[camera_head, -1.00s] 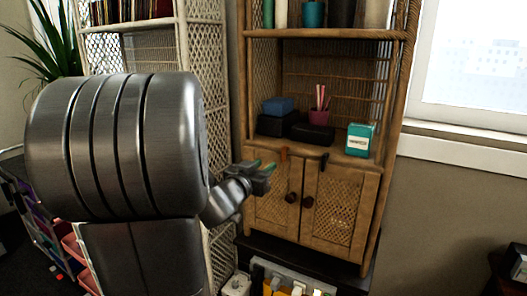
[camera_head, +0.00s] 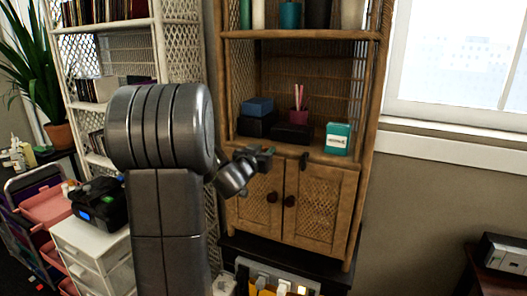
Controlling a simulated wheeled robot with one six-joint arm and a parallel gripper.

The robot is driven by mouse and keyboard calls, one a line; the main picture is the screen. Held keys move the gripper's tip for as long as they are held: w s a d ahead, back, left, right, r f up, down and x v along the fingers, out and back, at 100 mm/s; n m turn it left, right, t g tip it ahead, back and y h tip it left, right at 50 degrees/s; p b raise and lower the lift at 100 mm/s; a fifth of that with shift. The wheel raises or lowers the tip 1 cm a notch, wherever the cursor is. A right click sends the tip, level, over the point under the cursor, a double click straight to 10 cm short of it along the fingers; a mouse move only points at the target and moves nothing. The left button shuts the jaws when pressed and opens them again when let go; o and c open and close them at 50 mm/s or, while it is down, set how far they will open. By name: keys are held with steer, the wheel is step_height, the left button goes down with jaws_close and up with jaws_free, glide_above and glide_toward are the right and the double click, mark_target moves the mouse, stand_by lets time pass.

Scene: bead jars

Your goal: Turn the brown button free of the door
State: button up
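The wicker cabinet has two woven doors, a left door (camera_head: 257,212) and a right door (camera_head: 318,205), both shut, each with a round dark knob. A dark turn button (camera_head: 304,161) sits at the top edge of the right door. My gripper (camera_head: 266,153) is at the top edge of the left door, where the brown button was seen earlier. The gripper now covers that spot, so the brown button is hidden. I cannot tell whether the fingers touch it or are open or shut.
A white wicker shelf (camera_head: 182,50) stands close on the left. Power adapters (camera_head: 272,279) lie below the cabinet.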

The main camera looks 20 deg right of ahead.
steer(key=shift+c, duration=0.2)
jaws_close()
steer(key=m+b, duration=0.2)
steer(key=m, duration=0.2)
steer(key=m+b, duration=0.2)
steer(key=m, duration=0.3)
steer(key=shift+f, duration=0.1)
steer(key=m+b, duration=0.2)
steer(key=m, duration=0.2)
steer(key=shift+m, duration=0.3)
steer(key=shift+m+b, duration=1.05)
steer(key=shift+m, duration=1.05)
